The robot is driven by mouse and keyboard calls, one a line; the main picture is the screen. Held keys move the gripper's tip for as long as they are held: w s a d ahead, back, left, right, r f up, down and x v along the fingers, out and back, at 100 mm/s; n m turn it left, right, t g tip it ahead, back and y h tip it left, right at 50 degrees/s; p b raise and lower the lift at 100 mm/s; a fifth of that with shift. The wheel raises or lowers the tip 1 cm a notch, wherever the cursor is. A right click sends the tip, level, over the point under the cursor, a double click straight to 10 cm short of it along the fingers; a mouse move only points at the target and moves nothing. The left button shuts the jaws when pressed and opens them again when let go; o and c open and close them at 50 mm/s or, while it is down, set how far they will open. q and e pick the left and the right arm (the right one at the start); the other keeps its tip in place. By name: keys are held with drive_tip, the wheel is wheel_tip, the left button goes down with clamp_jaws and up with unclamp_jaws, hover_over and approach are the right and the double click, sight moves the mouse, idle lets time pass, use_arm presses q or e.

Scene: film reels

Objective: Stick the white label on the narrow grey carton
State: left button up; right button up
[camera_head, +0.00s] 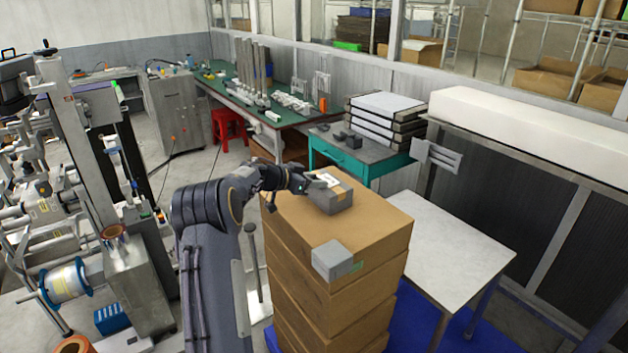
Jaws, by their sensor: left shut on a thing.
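A small grey carton (335,204) sits near the back of the top of a stack of brown boxes. It has a tan strip on its top. A white label (328,179) is at the carton's top, at my left gripper's tips. My left gripper (311,186) reaches in from the left, shut on the white label. I cannot tell whether the label touches the carton. A second grey carton (333,258), with a green patch, sits at the stack's front edge. My right gripper is out of view.
The brown box stack (375,226) has bare room to the right of the cartons. A pale table (440,245) stands right of it, its top clear. A teal cabinet (350,158) with stacked trays is behind. Machinery (75,180) stands at the left.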

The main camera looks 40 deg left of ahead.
use_arm(q)
drive_tip(key=shift+s+f, duration=0.1)
drive_tip(key=shift+f, duration=0.2)
drive_tip(key=o, duration=1.2)
drive_tip(key=shift+f, duration=0.1)
drive_tip(key=shift+o, duration=0.2)
drive_tip(key=b+v, duration=0.1)
drive_tip(key=v, duration=0.7)
drive_tip(key=shift+r+b, duration=0.3)
drive_tip(key=shift+b, duration=0.1)
